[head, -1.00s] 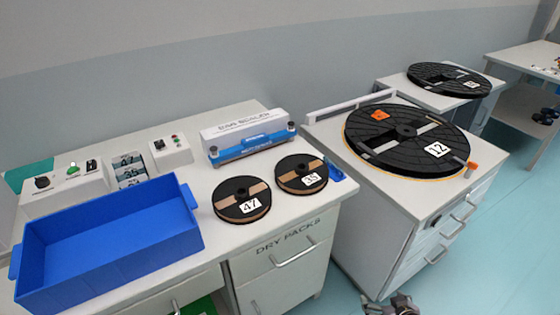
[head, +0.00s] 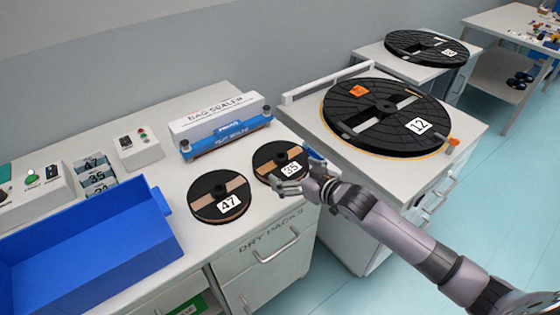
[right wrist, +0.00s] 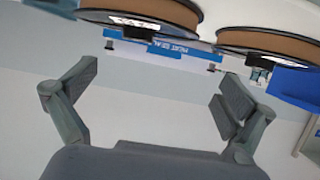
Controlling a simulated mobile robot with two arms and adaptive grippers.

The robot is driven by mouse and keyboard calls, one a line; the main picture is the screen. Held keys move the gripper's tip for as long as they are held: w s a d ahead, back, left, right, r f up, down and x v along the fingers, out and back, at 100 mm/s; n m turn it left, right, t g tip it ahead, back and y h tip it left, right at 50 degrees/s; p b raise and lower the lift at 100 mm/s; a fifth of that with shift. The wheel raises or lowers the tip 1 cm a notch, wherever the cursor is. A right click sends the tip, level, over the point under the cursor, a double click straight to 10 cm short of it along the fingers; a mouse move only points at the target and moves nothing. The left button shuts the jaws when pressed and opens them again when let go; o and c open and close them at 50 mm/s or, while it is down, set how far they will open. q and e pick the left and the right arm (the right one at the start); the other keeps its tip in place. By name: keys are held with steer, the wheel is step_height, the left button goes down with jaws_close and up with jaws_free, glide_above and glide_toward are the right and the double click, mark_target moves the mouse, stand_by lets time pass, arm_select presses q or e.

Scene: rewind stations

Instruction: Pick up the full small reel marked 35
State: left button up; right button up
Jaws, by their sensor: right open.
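The small reel marked 35 (head: 267,158), black with a brown wound rim, lies flat on the white dry-pack bench, near its front right corner. My right gripper (head: 285,187) is open and empty at its near side, its fingers overlapping the reel's front edge in the head view. I cannot tell whether they touch. In the right wrist view, which looks upside down, a brown-rimmed reel (right wrist: 150,12) that seems to be this one is at the top, beyond the open fingers (right wrist: 157,84). My left gripper is not in view.
A similar reel marked 47 (head: 219,198) lies just left of it. A blue bin (head: 90,240) stands further left, the bag sealer (head: 218,127) behind. A large reel marked 12 (head: 385,110) lies on the right cabinet. Clear floor is at right.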

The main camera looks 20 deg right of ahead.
mark_target(276, 168)
steer(key=x, duration=0.4)
steer(key=p+x, duration=0.1)
steer(key=x, duration=0.4)
steer(key=shift+s+d+f, duration=0.1)
steer(key=shift+d+f, duration=0.05)
steer(key=shift+f, duration=0.1)
steer(key=c, duration=1.3)
steer(key=shift+r, duration=0.15)
steer(key=shift+c, duration=0.5)
